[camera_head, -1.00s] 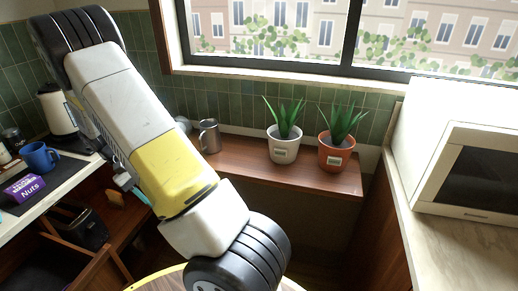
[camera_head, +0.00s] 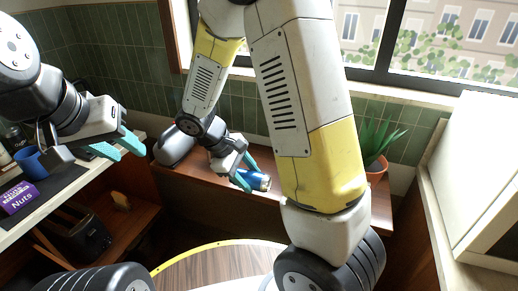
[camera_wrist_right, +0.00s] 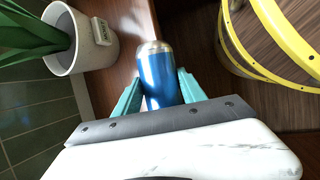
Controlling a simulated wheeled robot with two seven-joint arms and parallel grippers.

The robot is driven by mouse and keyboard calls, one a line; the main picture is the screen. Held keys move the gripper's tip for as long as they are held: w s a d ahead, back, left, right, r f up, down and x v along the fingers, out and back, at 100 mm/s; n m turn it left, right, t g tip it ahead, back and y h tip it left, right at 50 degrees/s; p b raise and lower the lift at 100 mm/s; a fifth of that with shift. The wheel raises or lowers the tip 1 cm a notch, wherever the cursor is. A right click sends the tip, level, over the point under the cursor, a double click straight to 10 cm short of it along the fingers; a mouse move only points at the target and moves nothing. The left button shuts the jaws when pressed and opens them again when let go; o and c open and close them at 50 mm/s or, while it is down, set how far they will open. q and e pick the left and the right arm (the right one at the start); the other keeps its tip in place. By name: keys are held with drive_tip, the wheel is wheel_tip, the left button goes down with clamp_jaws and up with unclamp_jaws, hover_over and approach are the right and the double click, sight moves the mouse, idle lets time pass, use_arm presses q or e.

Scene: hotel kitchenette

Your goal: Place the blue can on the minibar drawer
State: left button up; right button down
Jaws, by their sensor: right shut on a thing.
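The blue can (camera_head: 252,179) is held by my right gripper (camera_head: 247,176), its teal fingers shut on the can's sides. In the right wrist view the can (camera_wrist_right: 158,77) lies between both fingers, its silver end pointing away from the gripper. The can is in front of the wooden window ledge; I cannot tell whether it touches it. My left gripper (camera_head: 118,147) is at the left, with its teal fingers apart and nothing between them. A wooden cabinet (camera_head: 150,205) is low at the left.
A purple Nuts box (camera_head: 18,197) and a blue mug (camera_head: 28,160) stand on the left counter. A black toaster-like appliance (camera_head: 85,236) is below it. A potted plant (camera_head: 377,150) stands on the ledge.

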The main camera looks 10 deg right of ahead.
drive_tip(key=w+d, duration=0.2)
drive_tip(key=w, duration=0.2)
drive_tip(key=w+d+f, duration=0.1)
drive_tip(key=w+d, duration=0.1)
drive_tip(key=w, duration=0.3)
drive_tip(key=w+d, duration=0.2)
drive_tip(key=w, duration=0.3)
drive_tip(key=shift+w+f, duration=0.15)
drive_tip(key=shift+f, duration=1.8)
drive_tip(key=shift+f, duration=0.1)
drive_tip(key=c, duration=0.7)
unclamp_jaws()
drive_tip(key=shift+f, duration=0.1)
drive_tip(key=shift+o, duration=0.2)
